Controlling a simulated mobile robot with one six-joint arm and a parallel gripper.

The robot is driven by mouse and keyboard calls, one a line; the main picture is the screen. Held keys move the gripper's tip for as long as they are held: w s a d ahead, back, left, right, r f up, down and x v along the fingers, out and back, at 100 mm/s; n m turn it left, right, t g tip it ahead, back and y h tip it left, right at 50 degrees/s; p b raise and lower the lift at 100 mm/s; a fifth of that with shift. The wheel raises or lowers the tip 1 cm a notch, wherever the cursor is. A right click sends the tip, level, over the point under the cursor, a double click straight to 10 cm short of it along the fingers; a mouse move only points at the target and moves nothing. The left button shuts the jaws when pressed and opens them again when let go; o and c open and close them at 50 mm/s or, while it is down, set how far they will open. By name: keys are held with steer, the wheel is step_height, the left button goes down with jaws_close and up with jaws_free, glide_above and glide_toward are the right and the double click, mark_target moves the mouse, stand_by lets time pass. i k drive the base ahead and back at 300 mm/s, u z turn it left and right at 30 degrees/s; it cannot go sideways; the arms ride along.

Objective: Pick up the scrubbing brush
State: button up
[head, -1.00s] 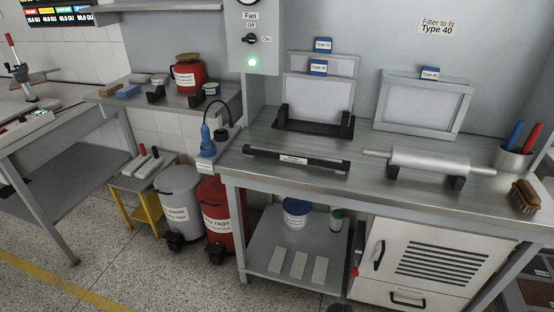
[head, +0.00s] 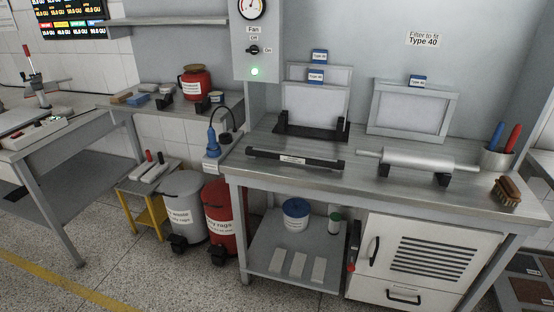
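The scrubbing brush (head: 508,190) has a brown wooden back and pale bristles. It lies at the right end of the grey metal workbench (head: 350,178), near the front edge. It is in front of a metal cup (head: 495,159) that holds a blue-handled and a red-handled tool. My gripper does not show in the head view.
A metal roller (head: 410,159) rests on black supports left of the brush. A black bar (head: 295,159) and framed filters (head: 411,108) stand further left and behind. Red and grey bins (head: 184,208) stand on the floor. Open floor lies in front.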

mark_target(507, 192)
steer(key=z, duration=0.15)
steer(key=i, duration=0.9)
steer(key=u, duration=0.3)
steer(key=k, duration=0.55)
steer(key=z, duration=1.05)
